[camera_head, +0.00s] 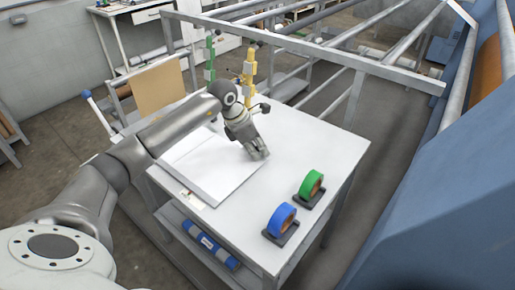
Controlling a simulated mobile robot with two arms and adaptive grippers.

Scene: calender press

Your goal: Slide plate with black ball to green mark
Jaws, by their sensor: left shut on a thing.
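My left gripper (259,152) points down over the white table, at the right edge of a white flat sheet or plate (225,183). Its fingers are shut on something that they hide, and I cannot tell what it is. Behind it stand a yellow upright fixture (249,68) and a green upright fixture (209,62), with small dark knobs near them. I cannot tell which part is the plate with the black ball. No clear green mark shows on the sheet. My right gripper is not in view.
A green tape roll (311,184) and a blue tape roll (281,219) sit on dark holders at the table's front right. A grey rail frame (310,48) runs behind the table. A large blue machine (460,190) stands at the right.

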